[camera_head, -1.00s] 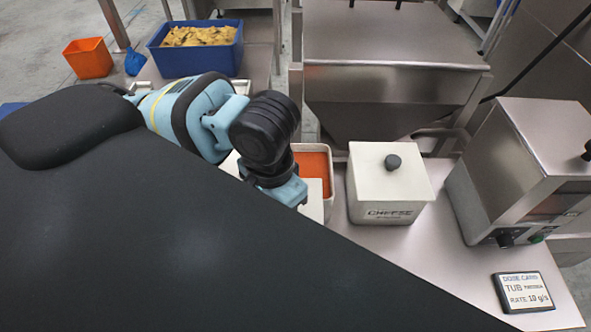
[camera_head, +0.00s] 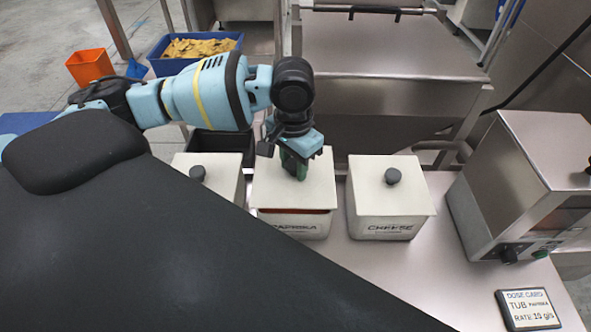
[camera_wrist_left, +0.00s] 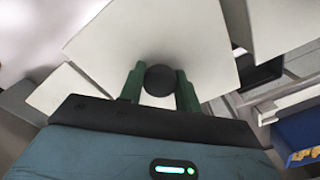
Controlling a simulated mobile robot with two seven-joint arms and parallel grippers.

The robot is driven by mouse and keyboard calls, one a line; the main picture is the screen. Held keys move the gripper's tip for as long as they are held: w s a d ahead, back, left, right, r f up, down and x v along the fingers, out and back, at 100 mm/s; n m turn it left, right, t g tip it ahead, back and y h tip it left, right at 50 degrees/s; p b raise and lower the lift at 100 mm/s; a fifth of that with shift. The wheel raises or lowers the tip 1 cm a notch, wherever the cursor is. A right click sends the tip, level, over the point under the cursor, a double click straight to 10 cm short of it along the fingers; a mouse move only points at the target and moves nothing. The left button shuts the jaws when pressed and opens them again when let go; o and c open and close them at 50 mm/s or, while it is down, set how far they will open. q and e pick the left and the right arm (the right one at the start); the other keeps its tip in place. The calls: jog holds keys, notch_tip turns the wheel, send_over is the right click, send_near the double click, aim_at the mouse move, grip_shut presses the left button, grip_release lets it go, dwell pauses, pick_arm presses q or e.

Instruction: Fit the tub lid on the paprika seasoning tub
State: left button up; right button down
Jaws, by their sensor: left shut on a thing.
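A strip of orange-red shows between lid and tub at the front, so the lid looks slightly raised or not flush there. My left gripper (camera_head: 296,172) is above the lid, its green fingers shut on the lid's dark round knob. In the left wrist view the knob (camera_wrist_left: 159,80) sits between both fingers, with the lid (camera_wrist_left: 160,35) beyond. My right gripper is not in view.
A lidded cheese tub (camera_head: 388,208) stands close on the right, and another lidded tub (camera_head: 215,170) on the left. A steel machine (camera_head: 525,180) and a dose card (camera_head: 527,310) are at the right. A blue crate of chips (camera_head: 195,67) is behind.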

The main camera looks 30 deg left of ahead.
aim_at(295, 172)
pick_arm(q)
jog(key=shift+w, duration=0.1)
jog(key=shift+w+a, duration=0.15)
jog(key=shift+w, duration=0.15)
jog(key=shift+f, duration=1.75)
jog(key=o, duration=1)
jog(key=shift+f, duration=0.1)
notch_tip(295, 172, up, 12)
jog(key=shift+r, duration=0.1)
jog(key=shift+p, duration=0.3)
